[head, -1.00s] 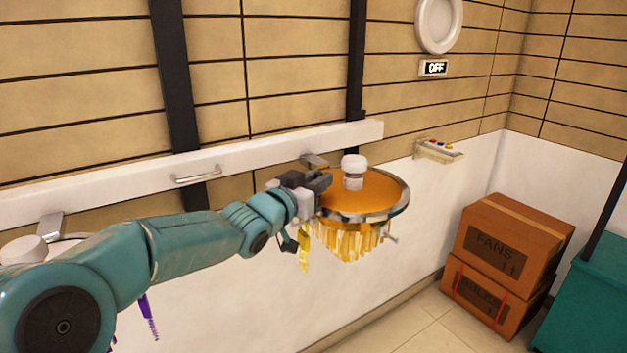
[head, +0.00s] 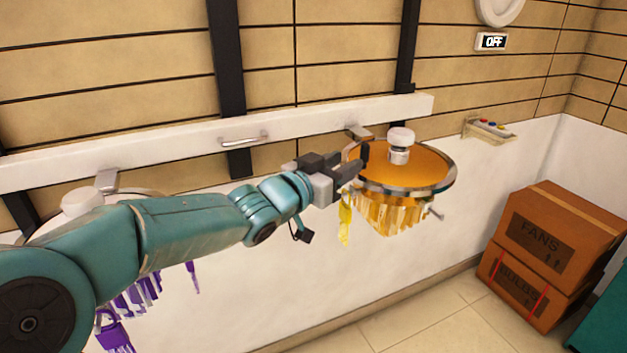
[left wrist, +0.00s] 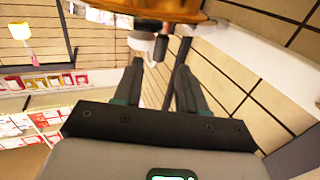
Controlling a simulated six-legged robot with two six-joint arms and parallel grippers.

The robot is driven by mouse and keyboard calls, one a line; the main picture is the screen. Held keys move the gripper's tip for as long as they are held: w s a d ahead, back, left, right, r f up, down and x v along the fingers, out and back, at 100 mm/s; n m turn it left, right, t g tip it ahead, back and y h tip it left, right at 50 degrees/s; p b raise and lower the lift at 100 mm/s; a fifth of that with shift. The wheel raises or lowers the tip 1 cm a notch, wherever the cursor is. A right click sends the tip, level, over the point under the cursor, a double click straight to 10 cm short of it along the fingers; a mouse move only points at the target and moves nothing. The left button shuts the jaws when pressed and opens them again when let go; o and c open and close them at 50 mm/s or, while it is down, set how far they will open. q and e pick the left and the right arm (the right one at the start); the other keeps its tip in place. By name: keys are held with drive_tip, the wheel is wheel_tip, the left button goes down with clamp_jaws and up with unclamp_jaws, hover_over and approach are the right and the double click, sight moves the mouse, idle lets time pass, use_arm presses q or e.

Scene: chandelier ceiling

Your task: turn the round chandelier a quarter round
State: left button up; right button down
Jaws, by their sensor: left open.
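The round chandelier (head: 425,172) has an amber top, a metal rim, a white knob (head: 400,138) on top and amber pendants hanging below. A small pale peg (head: 436,212) sticks out below its rim at the right. My left gripper (head: 360,164) is at the chandelier's left rim, its jaws apart. I cannot tell from the head view whether it touches the rim. In the left wrist view the open fingers (left wrist: 157,78) point at the amber chandelier (left wrist: 165,8), with a dark short peg (left wrist: 160,46) just beyond their tips. My right gripper is not in view.
A white rail (head: 300,128) with a metal handle (head: 244,139) runs along the wall behind. Another round fixture with purple pendants (head: 130,298) is partly behind my arm. An OFF sign (head: 491,42), a button panel (head: 488,128) and stacked boxes (head: 545,235) are at the right.

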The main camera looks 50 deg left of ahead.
use_arm(q)
drive_tip(key=s, duration=0.8)
drive_tip(key=shift+s+d+p, duration=0.25)
drive_tip(key=shift+d+p, duration=0.1)
drive_tip(key=shift+s+f, duration=0.1)
